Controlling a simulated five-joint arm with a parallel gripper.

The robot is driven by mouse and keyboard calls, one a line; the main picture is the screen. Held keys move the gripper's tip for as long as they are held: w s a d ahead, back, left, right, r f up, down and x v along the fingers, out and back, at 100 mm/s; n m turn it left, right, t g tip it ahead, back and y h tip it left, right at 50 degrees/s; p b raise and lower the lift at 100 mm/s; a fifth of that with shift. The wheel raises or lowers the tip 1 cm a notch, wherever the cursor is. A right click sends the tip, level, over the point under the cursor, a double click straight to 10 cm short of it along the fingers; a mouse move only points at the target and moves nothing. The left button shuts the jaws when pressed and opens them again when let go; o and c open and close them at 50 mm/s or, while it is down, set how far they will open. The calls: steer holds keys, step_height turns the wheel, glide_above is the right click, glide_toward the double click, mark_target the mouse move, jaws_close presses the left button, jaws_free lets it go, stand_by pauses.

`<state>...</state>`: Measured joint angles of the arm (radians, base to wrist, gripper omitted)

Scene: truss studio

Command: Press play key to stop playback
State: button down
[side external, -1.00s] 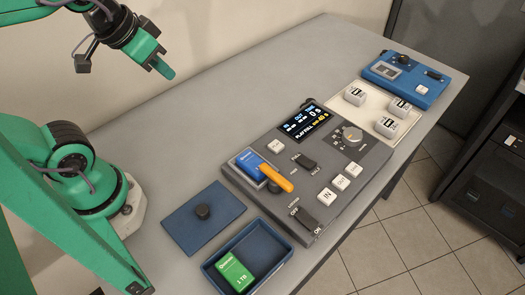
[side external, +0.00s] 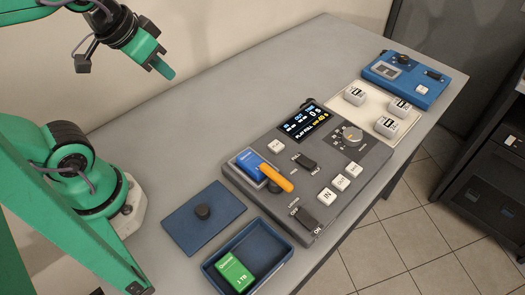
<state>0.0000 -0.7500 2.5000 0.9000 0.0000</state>
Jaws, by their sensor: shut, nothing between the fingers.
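The grey control deck (side external: 262,215) lies on the table. A single white key (side external: 276,147) sits at its upper left edge, below the screen; its lettering looks like PLAY but is too small to be sure. The lit screen (side external: 310,121) shows IN and OUT columns and a line that seems to read PLAY FULL. My gripper (side external: 164,69) is shut and empty, high at the upper left, well away from the deck and the key.
The deck also bears white keys (side external: 341,182), an orange lever (side external: 275,177), a blue cartridge (side external: 250,163), a knob (side external: 352,134) and switches. A blue tray (side external: 283,246) with a green cartridge (side external: 234,272) and a lid (side external: 222,220) lie in front. A blue device (side external: 432,92) stands far right.

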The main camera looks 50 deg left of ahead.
steer(key=shift+w, duration=0.15)
steer(key=n+t+h, duration=0.1)
steer(key=n+h, duration=0.2)
steer(key=n, duration=0.2)
glide_above(274, 146)
step_height(274, 146, down, 10)
steer(key=shift+f, duration=0.15)
steer(key=shift+f, duration=4.25)
